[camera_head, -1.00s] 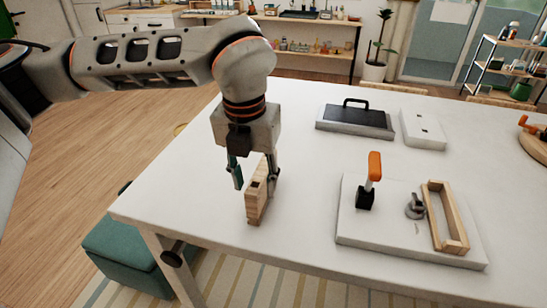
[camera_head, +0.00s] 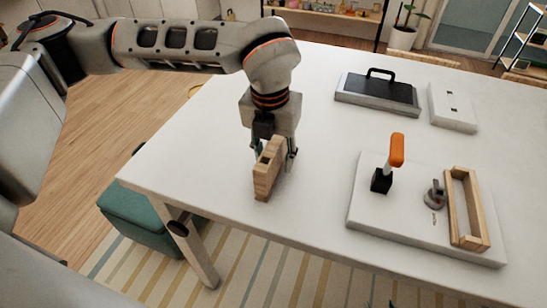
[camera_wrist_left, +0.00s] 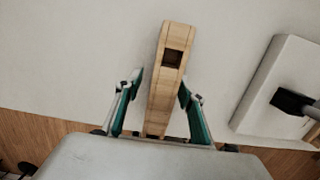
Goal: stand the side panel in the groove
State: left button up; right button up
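The side panel (camera_head: 268,168) is a light wooden board with a dark square notch, standing on edge near the left front of the white table. In the left wrist view the panel (camera_wrist_left: 165,90) lies between the two fingers of my left gripper (camera_wrist_left: 161,86). A gap shows between the left finger and the panel; the right finger is very close to it. In the head view my left gripper (camera_head: 274,152) reaches down over the panel, partly hidden by it. A wooden frame (camera_head: 454,210) lies on a pale fixture board (camera_head: 405,225) at the right. The groove cannot be made out.
An orange-handled clamp (camera_head: 396,150) and a small grey knob (camera_head: 434,194) stand on the fixture board. Behind are a dark-topped tray with a handle (camera_head: 377,92) and a white block (camera_head: 453,107). Table between panel and fixture is clear. A green stool (camera_head: 145,220) is below the left edge.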

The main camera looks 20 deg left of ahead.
pick_arm(q)
jog(key=shift+f, duration=0.35)
jog(key=shift+w, duration=0.1)
grip_shut()
jog(key=shift+r, duration=0.1)
